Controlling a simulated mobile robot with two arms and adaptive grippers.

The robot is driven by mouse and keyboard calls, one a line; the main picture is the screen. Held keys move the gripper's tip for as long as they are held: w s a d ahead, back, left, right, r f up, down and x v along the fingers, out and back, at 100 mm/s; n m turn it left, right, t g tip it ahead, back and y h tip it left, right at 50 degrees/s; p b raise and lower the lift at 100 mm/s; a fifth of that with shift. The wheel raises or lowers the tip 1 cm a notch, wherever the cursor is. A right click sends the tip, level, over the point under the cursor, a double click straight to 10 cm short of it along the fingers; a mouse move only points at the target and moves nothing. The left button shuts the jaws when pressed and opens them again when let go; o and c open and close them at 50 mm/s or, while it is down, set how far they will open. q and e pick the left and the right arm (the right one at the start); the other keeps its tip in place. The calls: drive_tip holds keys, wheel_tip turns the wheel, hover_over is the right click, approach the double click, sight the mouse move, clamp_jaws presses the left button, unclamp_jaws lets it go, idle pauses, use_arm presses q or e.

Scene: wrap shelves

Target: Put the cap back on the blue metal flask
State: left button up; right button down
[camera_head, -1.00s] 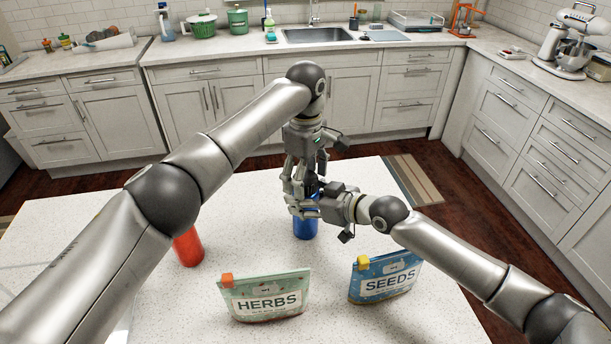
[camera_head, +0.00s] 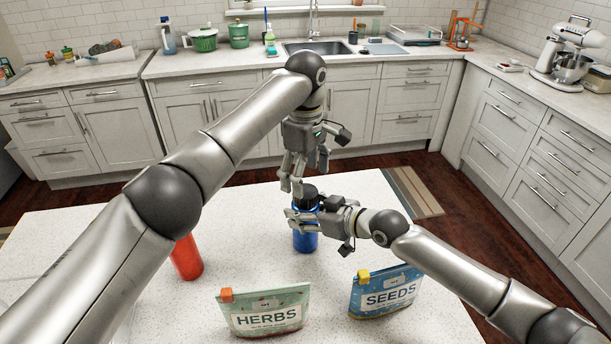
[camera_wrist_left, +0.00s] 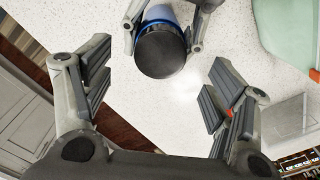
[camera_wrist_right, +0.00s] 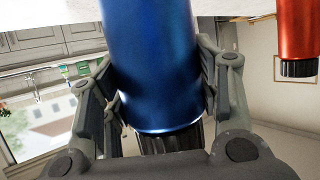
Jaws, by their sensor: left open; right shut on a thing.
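The blue metal flask (camera_head: 305,242) stands upright on the table. Its black cap (camera_head: 306,194) sits on its top; whether it is fully tightened I cannot tell. The round cap top (camera_wrist_left: 161,50) shows in the left wrist view. My right gripper (camera_head: 302,221) is shut around the upper part of the flask. The right wrist view shows the blue body (camera_wrist_right: 150,60) between its fingers and the dark cap (camera_wrist_right: 172,140). My left gripper (camera_head: 292,182) is open and points down just above the cap, clear of it; its fingers (camera_wrist_left: 155,95) hold nothing.
A red flask (camera_head: 186,258) stands left of the blue one, partly behind my left arm. A HERBS pouch (camera_head: 264,311) and a SEEDS pouch (camera_head: 385,292) stand in front. The speckled table (camera_head: 240,260) is clear around the blue flask.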

use_arm(q)
drive_tip(key=o, duration=0.3)
drive_tip(key=shift+r, duration=0.1)
wheel_tip(320, 180, up, 12)
idle(0.6)
use_arm(e)
drive_tip(key=shift+c, duration=2.1)
unclamp_jaws()
